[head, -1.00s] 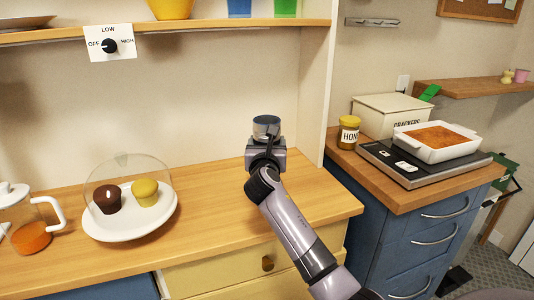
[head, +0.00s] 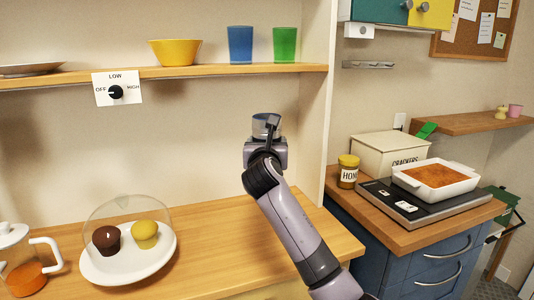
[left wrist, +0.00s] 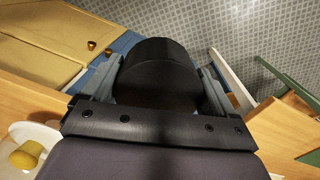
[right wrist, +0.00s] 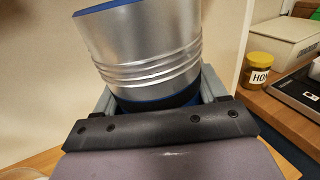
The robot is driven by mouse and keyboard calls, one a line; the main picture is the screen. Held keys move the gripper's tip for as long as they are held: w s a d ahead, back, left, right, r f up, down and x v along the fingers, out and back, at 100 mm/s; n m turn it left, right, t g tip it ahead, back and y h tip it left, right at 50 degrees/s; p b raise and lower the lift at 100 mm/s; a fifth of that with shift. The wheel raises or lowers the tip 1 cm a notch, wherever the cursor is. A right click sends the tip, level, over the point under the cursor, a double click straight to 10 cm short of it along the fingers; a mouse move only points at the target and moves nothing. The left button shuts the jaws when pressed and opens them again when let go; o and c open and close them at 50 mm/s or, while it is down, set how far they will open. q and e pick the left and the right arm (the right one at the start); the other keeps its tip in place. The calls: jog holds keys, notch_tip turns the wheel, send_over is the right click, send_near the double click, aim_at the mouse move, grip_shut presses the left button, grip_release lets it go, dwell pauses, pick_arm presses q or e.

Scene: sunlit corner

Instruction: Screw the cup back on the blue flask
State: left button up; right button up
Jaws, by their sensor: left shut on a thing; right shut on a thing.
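The blue flask (right wrist: 145,50) is in my right gripper (right wrist: 157,98). Its silver, ridged neck fills the upper middle of the right wrist view, with blue at the top and a dark blue band between the fingers. In the head view, the flask's top (head: 264,126) stands upright above my right gripper (head: 265,152); its lower part is hidden. In the left wrist view, my left gripper (left wrist: 160,85) is shut on a dark, round piece, apparently the cup (left wrist: 157,72). The left gripper and cup are outside the head view, apart from the flask.
A wooden counter (head: 210,240) holds a plate (head: 150,262) with two muffins under a clear dome and a glass jug (head: 15,240). A shelf (head: 200,73) runs above. A honey jar (head: 348,172) and white dish (head: 440,187) stand right. The counter's middle looks clear.

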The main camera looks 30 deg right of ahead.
jog(key=shift+r, duration=0.8)
dwell(0.4)
jog(key=s+a+f+n+t+y, duration=0.1)
jog(key=s+a+f+n+y, duration=0.15)
jog(key=s+a+f, duration=0.35)
jog(key=s+a+f+n+t+y, duration=0.1)
jog(key=s+a+f+t+y, duration=0.2)
jog(key=f, duration=0.6)
jog(key=s+a+f+n+y, duration=0.3)
jog(key=s+a+f+y, duration=0.2)
jog(key=s+a, duration=0.4)
jog(key=shift+s+f+n+g, duration=0.3)
jog(key=shift+s+f+n, duration=0.1)
jog(key=shift+s, duration=1.9)
jog(key=shift+a, duration=0.1)
